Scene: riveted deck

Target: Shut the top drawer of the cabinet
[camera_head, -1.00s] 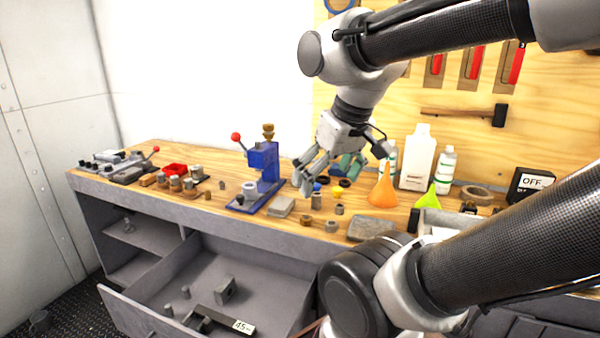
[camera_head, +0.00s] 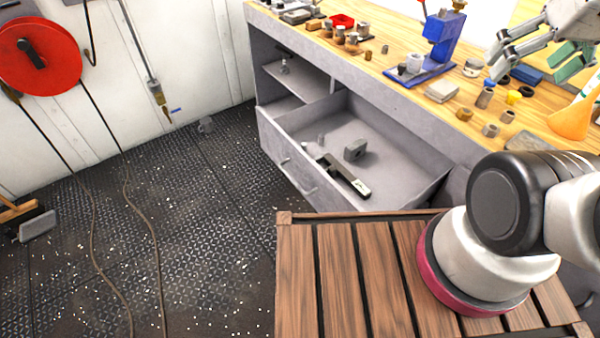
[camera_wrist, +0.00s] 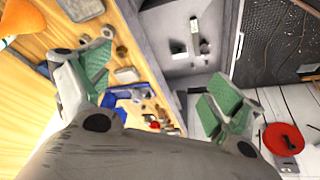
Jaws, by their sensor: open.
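The grey cabinet (camera_head: 385,92) stands under a wooden worktop. Its top drawer (camera_head: 296,178) is pulled out, and its inside shows a dark tool with a pale label (camera_head: 345,178), a grey block (camera_head: 355,150) and small cylinders. The drawer also shows in the wrist view (camera_wrist: 183,66), at the top centre. My gripper (camera_head: 530,58) is at the upper right in the head view, above the worktop and apart from the drawer. In the wrist view its green-padded fingers (camera_wrist: 150,98) are spread wide with nothing between them.
The drawer front faces open dark deck floor (camera_head: 190,210). A red reel (camera_head: 40,55) hangs on the wall, with cables on the floor.

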